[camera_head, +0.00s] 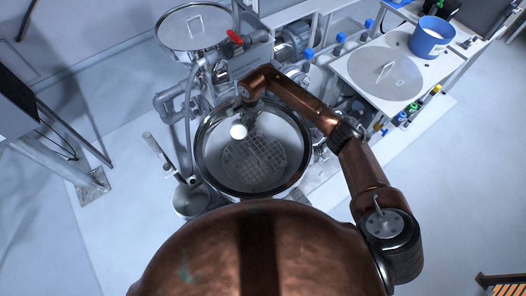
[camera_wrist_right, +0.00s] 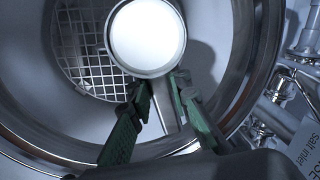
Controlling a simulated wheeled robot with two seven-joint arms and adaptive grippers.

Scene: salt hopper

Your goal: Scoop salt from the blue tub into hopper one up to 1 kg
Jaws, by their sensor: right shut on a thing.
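A scoop (camera_wrist_right: 147,38) with a metal rim holds a bright white round fill that looks like salt. My right gripper (camera_wrist_right: 163,88) is shut on its handle, which runs between the green-lined fingers. In the head view the scoop (camera_head: 238,132) is over the open round hopper (camera_head: 202,170), above its left half. A wire grid (camera_head: 258,155) lies inside the hopper; I see no salt heap on it. No hopper number is legible. My left gripper is out of view.
A round lid (camera_head: 400,85) lies on the white bench by the tub. A closed lidded vessel (camera_head: 193,42) with a red valve handle (camera_head: 235,37) stands behind the hopper. A metal pot (camera_head: 188,200) is left of the hopper. Pipes crowd the hopper's sides.

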